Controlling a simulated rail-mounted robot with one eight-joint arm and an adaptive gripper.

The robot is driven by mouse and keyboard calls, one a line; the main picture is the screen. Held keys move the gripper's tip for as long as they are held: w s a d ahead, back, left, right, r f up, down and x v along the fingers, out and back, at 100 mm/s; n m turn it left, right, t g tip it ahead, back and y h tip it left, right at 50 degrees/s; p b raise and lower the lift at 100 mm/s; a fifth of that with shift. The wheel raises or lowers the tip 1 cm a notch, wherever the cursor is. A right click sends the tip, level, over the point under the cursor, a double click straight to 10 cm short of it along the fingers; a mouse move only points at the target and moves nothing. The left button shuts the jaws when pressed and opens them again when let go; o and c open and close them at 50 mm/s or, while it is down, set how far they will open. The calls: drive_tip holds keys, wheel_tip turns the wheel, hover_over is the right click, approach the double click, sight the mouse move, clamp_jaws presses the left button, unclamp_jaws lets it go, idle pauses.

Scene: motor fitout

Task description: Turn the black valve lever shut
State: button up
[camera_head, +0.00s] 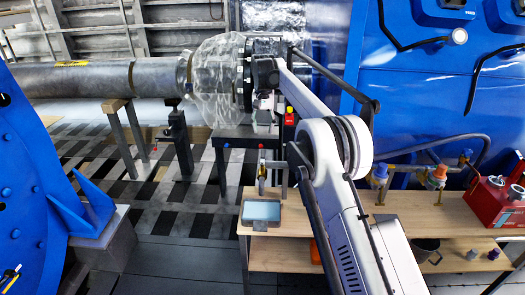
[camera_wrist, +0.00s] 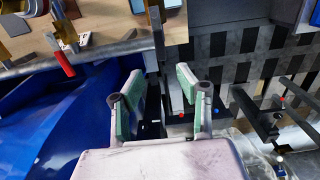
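My gripper (camera_wrist: 159,80) is open in the wrist view, its two green-padded fingers apart with nothing clearly held between them. A dark narrow bar (camera_wrist: 156,36) runs from the top edge down toward the gap between the fingertips. I cannot tell whether it is the black valve lever or a support. In the head view my gripper (camera_head: 264,108) hangs beside the flanged end of the pipe (camera_head: 88,80), in front of the blue machine. My own arm hides part of that area. No black valve lever can be picked out with certainty.
The large blue housing (camera_head: 425,90) is at right. A red-handled part (camera_wrist: 62,62) shows at left in the wrist view.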

sight(263, 153)
wheel_tip(263, 153, down, 11)
drive_tip(key=shift+r+p, duration=0.1)
drive_tip(key=shift+p, duration=0.4)
clamp_jaws()
